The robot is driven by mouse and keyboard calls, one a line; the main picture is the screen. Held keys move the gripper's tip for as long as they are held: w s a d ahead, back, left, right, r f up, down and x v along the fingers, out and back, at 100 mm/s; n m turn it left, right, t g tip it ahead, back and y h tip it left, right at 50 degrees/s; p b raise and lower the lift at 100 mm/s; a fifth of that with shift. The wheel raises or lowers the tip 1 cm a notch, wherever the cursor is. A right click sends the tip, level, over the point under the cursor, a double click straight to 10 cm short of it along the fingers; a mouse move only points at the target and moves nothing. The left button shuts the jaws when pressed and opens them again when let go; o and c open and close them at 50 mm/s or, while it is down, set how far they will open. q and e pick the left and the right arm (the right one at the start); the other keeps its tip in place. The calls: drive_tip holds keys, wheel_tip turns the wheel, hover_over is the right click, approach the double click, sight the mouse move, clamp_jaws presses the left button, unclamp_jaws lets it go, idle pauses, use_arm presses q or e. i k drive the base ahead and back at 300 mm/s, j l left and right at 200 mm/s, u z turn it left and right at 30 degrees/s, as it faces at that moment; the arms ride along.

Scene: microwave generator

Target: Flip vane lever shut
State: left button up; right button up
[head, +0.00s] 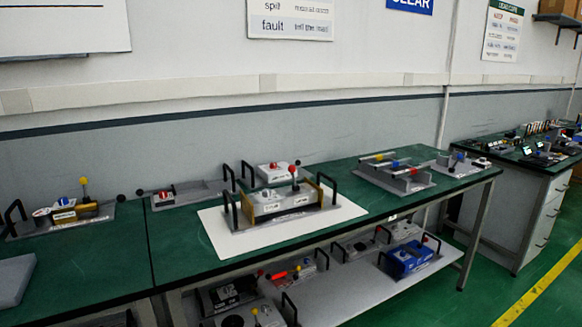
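A microwave bench unit (283,203) with a grey body, brass-coloured ends and black handles sits on a white mat (222,240) on the green bench. Another unit (70,210) at the left has an upright yellow-ball lever (84,182). Neither of my grippers is in view.
A grey tray unit (190,190) and a white box (277,174) stand behind the mat. More units, including a blue one (409,257), fill the lower shelf.

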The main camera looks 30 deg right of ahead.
sight(292, 169)
drive_tip(key=i+l, duration=0.3)
drive_tip(key=l, duration=0.2)
drive_tip(key=i+l, duration=0.25)
drive_tip(key=l, duration=0.2)
drive_tip(key=i+l, duration=0.3)
drive_tip(key=l, duration=0.2)
drive_tip(key=i+l, duration=0.3)
drive_tip(key=l, duration=0.15)
drive_tip(key=i+l, duration=0.25)
drive_tip(key=l, duration=0.25)
drive_tip(key=z, duration=0.05)
